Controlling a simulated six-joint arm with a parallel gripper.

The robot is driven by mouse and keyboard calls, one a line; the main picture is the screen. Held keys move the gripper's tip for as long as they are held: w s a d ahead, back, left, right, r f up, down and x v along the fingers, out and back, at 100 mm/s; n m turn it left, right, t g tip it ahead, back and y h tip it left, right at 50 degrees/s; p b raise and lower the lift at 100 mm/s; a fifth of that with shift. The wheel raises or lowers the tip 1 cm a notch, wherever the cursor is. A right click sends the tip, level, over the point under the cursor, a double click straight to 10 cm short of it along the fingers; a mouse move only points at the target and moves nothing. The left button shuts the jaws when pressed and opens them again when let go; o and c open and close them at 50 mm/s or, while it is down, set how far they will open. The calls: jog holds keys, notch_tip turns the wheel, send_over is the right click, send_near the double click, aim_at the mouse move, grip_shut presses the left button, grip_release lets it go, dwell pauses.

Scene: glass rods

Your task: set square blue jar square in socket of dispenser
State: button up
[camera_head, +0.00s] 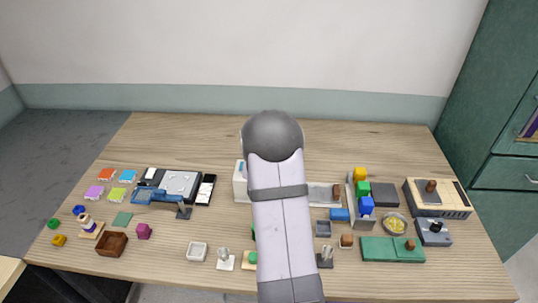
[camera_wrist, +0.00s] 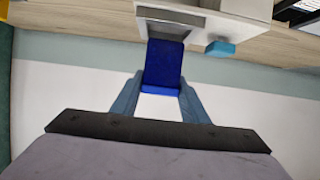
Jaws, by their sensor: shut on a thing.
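The square blue jar (camera_wrist: 163,62) is between the two fingers of my gripper (camera_wrist: 162,82) in the wrist view. My gripper is shut on it. The jar's far end meets the grey socket part (camera_wrist: 170,22) of the white dispenser (camera_wrist: 245,7); I cannot tell whether it is inside or just in front. The jar looks roughly in line with the socket. A light blue tab (camera_wrist: 220,48) sticks out of the dispenser beside it. In the head view, the dispenser (camera_head: 240,184) shows only at its left edge. My arm hides the jar and gripper there.
A grey device with a blue part (camera_head: 178,185) stands left of the dispenser. To the right are a grey tray (camera_head: 322,193), coloured blocks in a rack (camera_head: 362,190) and a green board (camera_head: 385,249). A white dish (camera_head: 197,251) stands in front. The table's back strip is clear.

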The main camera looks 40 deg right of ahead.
jog(key=shift+f+b, duration=0.85)
jog(key=shift+f, duration=0.25)
jog(key=o, duration=1.3)
jog(key=shift+f, duration=0.1)
jog(key=shift+s+a, duration=0.1)
jog(key=shift+b+v, duration=1.2)
jog(key=shift+v, duration=2.35)
